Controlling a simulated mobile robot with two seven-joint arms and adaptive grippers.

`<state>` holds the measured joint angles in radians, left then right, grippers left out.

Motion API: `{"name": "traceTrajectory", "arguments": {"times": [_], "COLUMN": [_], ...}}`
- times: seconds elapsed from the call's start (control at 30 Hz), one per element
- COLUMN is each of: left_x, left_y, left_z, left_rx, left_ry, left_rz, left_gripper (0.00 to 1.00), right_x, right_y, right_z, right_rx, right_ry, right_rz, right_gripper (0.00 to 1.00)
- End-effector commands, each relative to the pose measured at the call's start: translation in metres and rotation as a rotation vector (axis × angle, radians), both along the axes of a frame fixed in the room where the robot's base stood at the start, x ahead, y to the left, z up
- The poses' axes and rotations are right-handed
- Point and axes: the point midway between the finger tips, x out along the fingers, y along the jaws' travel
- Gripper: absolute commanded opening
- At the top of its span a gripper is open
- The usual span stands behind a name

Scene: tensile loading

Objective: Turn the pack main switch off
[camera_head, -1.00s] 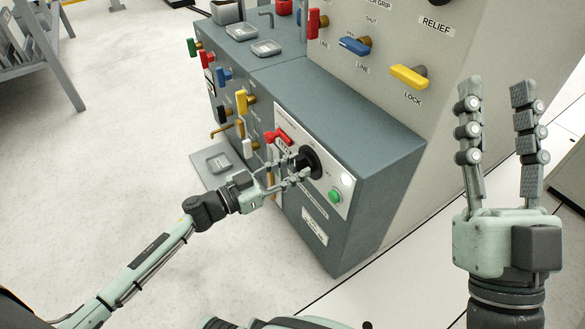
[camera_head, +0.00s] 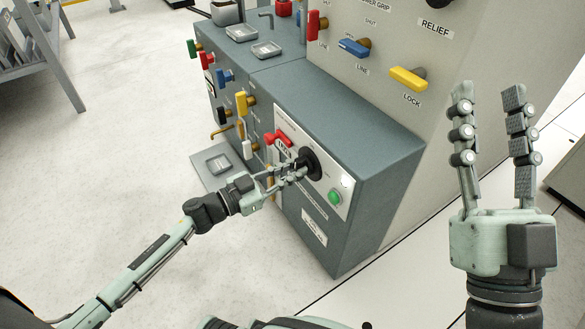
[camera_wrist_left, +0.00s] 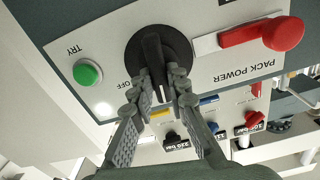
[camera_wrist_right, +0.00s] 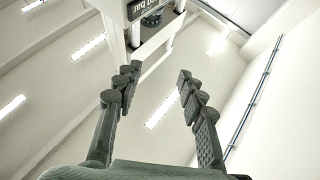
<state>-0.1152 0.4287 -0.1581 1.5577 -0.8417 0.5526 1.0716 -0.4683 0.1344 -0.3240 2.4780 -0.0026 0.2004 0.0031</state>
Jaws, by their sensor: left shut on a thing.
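The pack main switch is a black rotary knob (camera_head: 311,164) on the white panel of the grey cabinet. In the left wrist view its raised handle (camera_wrist_left: 154,58) points down between my fingers, a little right of the OFF label (camera_wrist_left: 133,85). My left gripper (camera_head: 297,170) is at the knob. In the left wrist view its fingertips (camera_wrist_left: 160,88) are shut on the handle, one on each side, hiding its lower sides. My right gripper (camera_head: 487,95) is open and empty, raised at the right; its spread fingers show in the right wrist view (camera_wrist_right: 155,82).
Close to the knob are a red lever (camera_head: 277,138), a green TRY button (camera_head: 335,197) and a lit white lamp (camera_head: 346,181). Several coloured valve handles stick out at the cabinet's left side and on the upright panel.

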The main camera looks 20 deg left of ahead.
Motion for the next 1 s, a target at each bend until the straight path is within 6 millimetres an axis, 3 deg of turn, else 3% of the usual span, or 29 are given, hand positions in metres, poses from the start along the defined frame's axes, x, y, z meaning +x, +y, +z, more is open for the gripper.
{"name": "traceTrajectory", "arguments": {"times": [0.33, 1.0], "left_x": [-0.002, -0.004], "left_y": [-0.001, -0.004], "left_z": [-0.001, -0.006], "left_rx": [0.241, 0.743], "left_ry": [-0.185, -0.577], "left_rz": [-0.001, 0.000], "left_gripper": [0.00, 0.00], "right_x": [0.005, 0.001], "right_y": [0.007, 0.002], "right_z": [-0.016, -0.009], "right_rx": [-0.029, -0.014], "right_ry": [0.107, 0.035], "right_rz": [0.013, 0.005], "right_gripper": [0.40, 0.40]}}
